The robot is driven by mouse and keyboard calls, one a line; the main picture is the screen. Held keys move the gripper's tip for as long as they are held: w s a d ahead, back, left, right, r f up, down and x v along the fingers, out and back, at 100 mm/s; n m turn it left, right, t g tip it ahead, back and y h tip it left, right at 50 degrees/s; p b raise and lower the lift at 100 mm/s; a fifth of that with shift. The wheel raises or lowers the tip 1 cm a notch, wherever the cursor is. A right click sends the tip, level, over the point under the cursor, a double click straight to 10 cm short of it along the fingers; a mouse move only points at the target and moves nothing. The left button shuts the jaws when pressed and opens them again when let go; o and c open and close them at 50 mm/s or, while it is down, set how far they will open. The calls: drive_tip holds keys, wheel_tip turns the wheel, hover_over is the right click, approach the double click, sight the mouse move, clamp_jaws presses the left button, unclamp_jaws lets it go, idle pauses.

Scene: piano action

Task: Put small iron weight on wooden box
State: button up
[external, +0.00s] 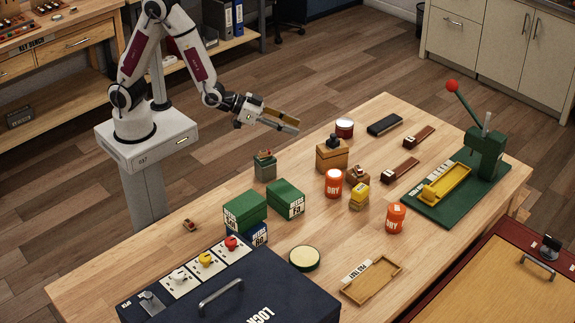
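A tan wooden box (332,157) stands near the back middle of the workbench. A small dark piece (333,141), which looks like an iron weight, sits on its top; at this size I cannot tell its shape well. A dark grey-green block (265,168) with a small brown and red top stands left of the box. My gripper (297,127) is in the air beyond the bench's back edge, up and left of the wooden box. Its fingers point right and look apart, with nothing seen between them. It touches nothing.
Green boxes (245,209) stand to the left. A green press (487,153) is at right. A dark case (230,290) fills the front left.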

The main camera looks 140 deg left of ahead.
drive_tip(key=s+d+r+m+h, duration=0.2)
drive_tip(key=s+d+r+h, duration=0.15)
drive_tip(key=d, duration=0.65)
drive_tip(key=s+d+r+m+h, duration=0.25)
drive_tip(key=d+r, duration=0.25)
drive_tip(key=d, duration=0.6)
drive_tip(key=s+d+r+m+g+h, duration=0.1)
drive_tip(key=s+d, duration=0.4)
drive_tip(key=s, duration=0.5)
drive_tip(key=s+d+r+m+g+h, duration=0.1)
drive_tip(key=s+d, duration=0.4)
drive_tip(key=s, duration=0.6)
drive_tip(key=shift+s+r+m+g+h, duration=0.3)
drive_tip(key=shift+m+g+h, duration=0.2)
drive_tip(key=shift+m+g, duration=0.7)
drive_tip(key=shift+d, duration=0.1)
